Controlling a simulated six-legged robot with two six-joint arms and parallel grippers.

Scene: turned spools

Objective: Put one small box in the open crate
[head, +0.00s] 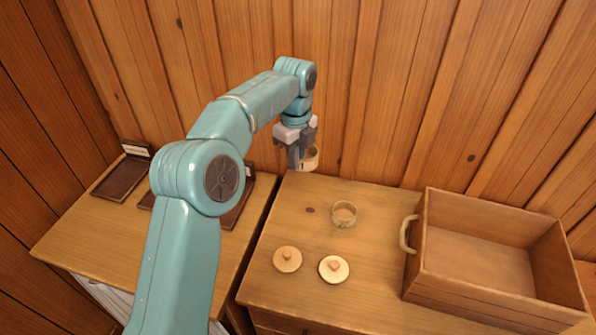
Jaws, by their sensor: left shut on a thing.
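My left gripper (298,155) hangs near the back wall and is shut on a small round wooden box (311,160). The fingers partly hide this box, and it appears held above the back left of the cabinet top. A second small round box (344,214), open at the top, stands on the cabinet top to the right of and nearer than the gripper. The open wooden crate (470,296) stands at the right, and its visible floor is bare. My right gripper is not in view.
Two round knobbed lids (287,260) lie on the cabinet top (375,290) in front of the second box. A rope-like handle (406,234) sticks out from the crate's left side. Dark trays (121,180) lie on a separate surface at left, across a gap. A plank wall closes the back.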

